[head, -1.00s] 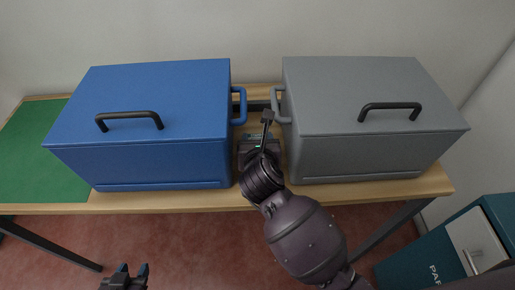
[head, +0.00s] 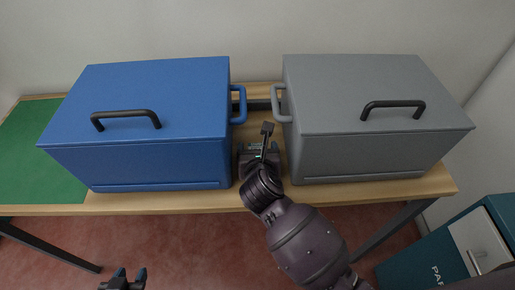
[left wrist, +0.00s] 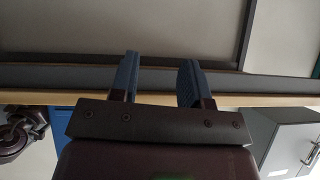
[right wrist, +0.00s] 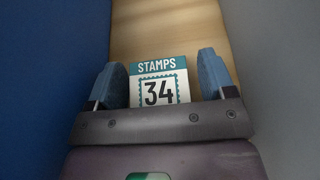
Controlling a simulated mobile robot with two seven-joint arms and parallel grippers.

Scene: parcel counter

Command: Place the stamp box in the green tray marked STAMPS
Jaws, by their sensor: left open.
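The stamp box (right wrist: 158,88), with a white face, a teal STAMPS band and the number 34, sits on the wooden counter in the gap between two large boxes. My right gripper (right wrist: 167,75) is open, its blue fingers on either side of the stamp box, with a clear gap at the right finger. In the head view my right gripper (head: 259,152) reaches into that gap and mostly hides the stamp box. My left gripper (head: 123,277) is open and empty, low in front of the counter. No tray marked STAMPS is visible; a flat green surface (head: 38,165) lies at far left.
A blue lidded box (head: 150,110) and a grey lidded box (head: 370,100) form a narrow channel around my right gripper, with side handles facing each other. The blue box hides part of the green surface. A teal cabinet (head: 450,250) stands on the floor at lower right.

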